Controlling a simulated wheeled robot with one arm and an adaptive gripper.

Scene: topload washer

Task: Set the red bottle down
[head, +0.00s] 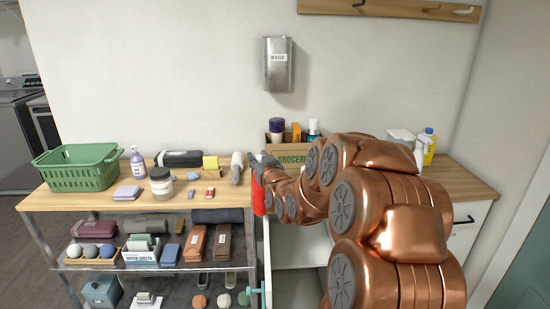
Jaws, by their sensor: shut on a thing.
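The red bottle (258,197) is in the middle of the head view, at the right end of the wooden shelf top (110,197). My gripper (262,162) is shut on it near its upper part, and my copper arm reaches in from the right. The bottle looks upright. Its lower end is in front of the gap between the shelf unit and the white cabinet; I cannot tell whether it touches anything. My gripper and arm hide part of it.
A white roll-like item (237,167) stands just left of my gripper. A green basket (77,167), a lidded jar (161,183) and small items sit on the shelf top. An open drawer (300,252) juts out below. The shelf top's front is mostly clear.

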